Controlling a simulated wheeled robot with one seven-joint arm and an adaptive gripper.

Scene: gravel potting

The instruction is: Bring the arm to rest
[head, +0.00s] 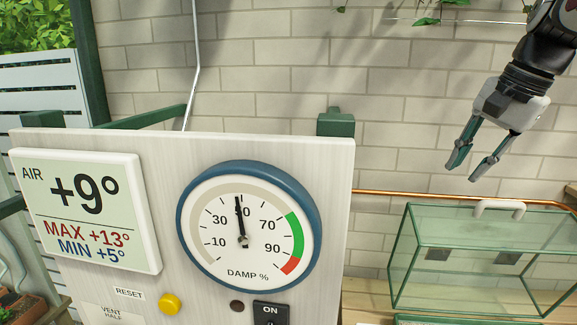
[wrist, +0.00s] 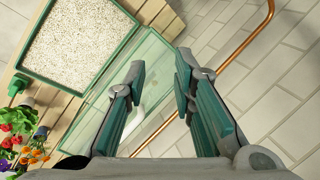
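My gripper (head: 471,165) hangs at the upper right of the head view, in front of the brick wall. Its two fingers point down and to the left, apart, with nothing between them. In the wrist view my gripper (wrist: 157,88) also shows open and empty. It is in the air above a glass case (head: 470,258) with green edges and a pale handle, and does not touch it. The glass case also shows in the wrist view (wrist: 157,68), partly hidden by the left finger.
A panel (head: 165,240) with a damp dial (head: 245,225) and an air display (head: 88,210) fills the front left. A copper pipe (head: 385,193) runs along the wall. A tray of pale gravel (wrist: 128,17) and potted flowers (wrist: 22,125) show in the wrist view.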

